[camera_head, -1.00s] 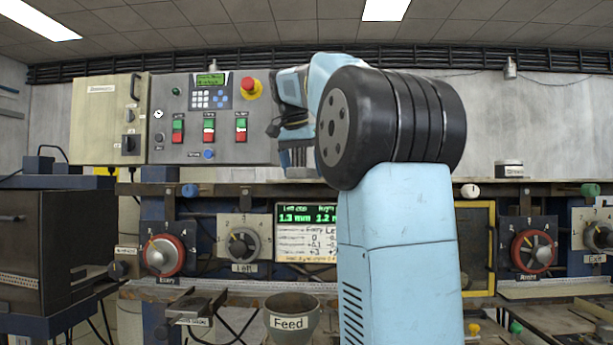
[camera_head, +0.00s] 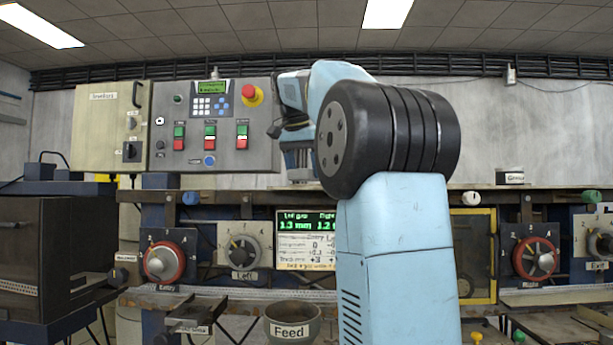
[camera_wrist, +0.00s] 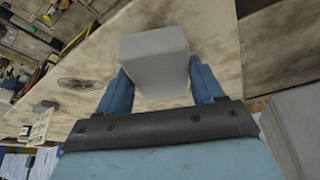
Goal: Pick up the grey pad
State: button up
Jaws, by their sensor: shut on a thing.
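The grey pad (camera_wrist: 155,58) is a light grey block in the wrist view, at the top middle. My gripper (camera_wrist: 160,82) has its two blue fingers on either side of the pad and is shut on it. A pale, stained board or surface shows behind the pad; I cannot tell whether the pad touches it. In the head view my blue arm with its black joint fills the middle right, and the pad and fingertips are hidden there.
A control panel (camera_head: 216,158) with a red stop button stands behind the arm. A Feed cup (camera_head: 291,326) is at the lower middle. Dials, including a red one (camera_head: 165,262), line the machine front. A dark box (camera_head: 45,250) stands at left.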

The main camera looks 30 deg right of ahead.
jog(key=s+a+r, duration=0.3)
jog(key=s+r, duration=0.9)
jog(key=s, duration=0.1)
jog(key=shift+s+a, duration=0.25)
jog(key=shift+a, duration=0.15)
jog(key=o, duration=0.6)
jog(key=shift+c, duration=2.1)
